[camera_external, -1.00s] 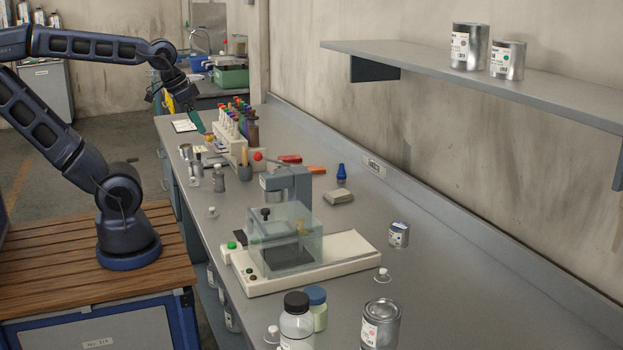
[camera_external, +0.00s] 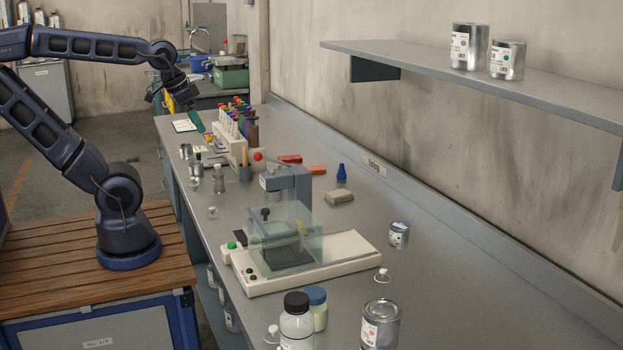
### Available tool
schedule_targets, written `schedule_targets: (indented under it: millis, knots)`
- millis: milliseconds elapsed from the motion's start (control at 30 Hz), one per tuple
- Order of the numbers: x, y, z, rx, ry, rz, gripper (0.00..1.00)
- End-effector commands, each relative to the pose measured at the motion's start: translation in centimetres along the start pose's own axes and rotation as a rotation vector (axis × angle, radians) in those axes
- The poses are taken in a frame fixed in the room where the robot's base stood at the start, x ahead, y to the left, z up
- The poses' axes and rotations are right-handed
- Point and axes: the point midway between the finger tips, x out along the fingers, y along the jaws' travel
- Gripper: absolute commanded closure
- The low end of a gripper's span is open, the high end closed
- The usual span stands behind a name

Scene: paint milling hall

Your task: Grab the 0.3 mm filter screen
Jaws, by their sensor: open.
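My gripper (camera_external: 197,124) hangs over the far left part of the long grey bench, pointing down, its teal fingers small in the picture. It is open. Just beneath and beside it are small items, including a small orange-yellow item (camera_external: 209,139) next to a pale rack. I cannot tell which item is the 0.3 mm filter screen; no mesh size label is readable at this distance. I cannot tell whether the fingertips touch anything.
A rack of colored-cap bottles (camera_external: 230,124) stands just right of my gripper. Small metal containers (camera_external: 186,152) stand in front. A machine with a clear cover (camera_external: 287,240) fills the bench middle. A shelf (camera_external: 450,75) with cans overhangs the right.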

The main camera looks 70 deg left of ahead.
Motion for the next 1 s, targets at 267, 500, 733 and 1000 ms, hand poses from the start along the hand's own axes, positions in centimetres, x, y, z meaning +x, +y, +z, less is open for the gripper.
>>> schedule_targets:
  millis: [267, 500, 733, 1000]
  knots:
    - [0.0, 0.0, 0.0, 0.000, 0.000, 0.000, 0.35]
    - [0.6, -0.7, -0.8, -0.049, -0.017, -0.008, 0.35]
    - [3.2, -4.0, -3.8, -0.248, -0.075, -0.041, 0.35]
    - [7.2, -9.4, -6.7, -0.510, -0.142, -0.087, 0.35]
